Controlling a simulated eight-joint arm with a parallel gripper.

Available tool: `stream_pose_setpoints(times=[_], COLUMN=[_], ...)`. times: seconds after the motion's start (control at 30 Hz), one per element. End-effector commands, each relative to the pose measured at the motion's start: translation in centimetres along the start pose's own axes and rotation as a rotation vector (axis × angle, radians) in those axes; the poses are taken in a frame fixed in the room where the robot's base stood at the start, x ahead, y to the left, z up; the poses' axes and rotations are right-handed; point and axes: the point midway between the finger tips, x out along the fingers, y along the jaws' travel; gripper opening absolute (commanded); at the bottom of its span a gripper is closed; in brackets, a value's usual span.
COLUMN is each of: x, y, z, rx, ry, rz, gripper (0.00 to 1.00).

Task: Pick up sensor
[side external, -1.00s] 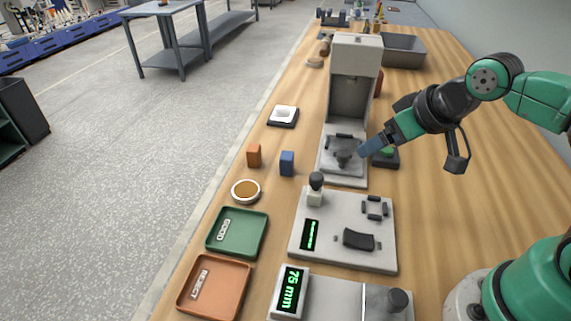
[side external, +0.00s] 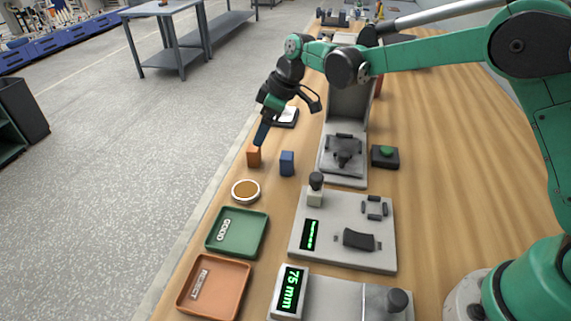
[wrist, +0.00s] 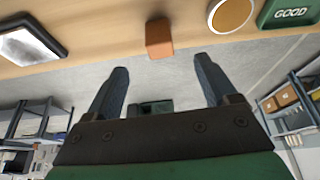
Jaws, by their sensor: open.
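Nothing in view is labelled as the sensor, and I cannot tell which object it is. A small orange block (side external: 253,156) stands on the wooden bench near its left edge, with a blue block (side external: 287,163) to its right. My gripper (side external: 261,138) is above and close to the orange block in the side view. In the wrist view my gripper (wrist: 162,64) has its two fingers apart with nothing between them. The orange block (wrist: 159,38) shows just beyond the fingertips, roughly centred between them.
A white item on a black pad (side external: 285,116) lies behind the blocks. A round amber dish (side external: 245,191), a green GOOD tray (side external: 260,222) and an orange REJECT tray (side external: 243,268) are in front. A grey press station (side external: 344,178) stands right. The floor drops away left.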

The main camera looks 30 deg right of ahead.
Motion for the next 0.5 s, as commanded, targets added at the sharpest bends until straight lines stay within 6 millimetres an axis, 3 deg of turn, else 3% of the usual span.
stream_pose_setpoints(times=[0.5], x=[6.0], y=[0.0], z=[-0.2], rx=[-0.038], ry=[-0.002], rz=[-0.021], gripper=[0.79])
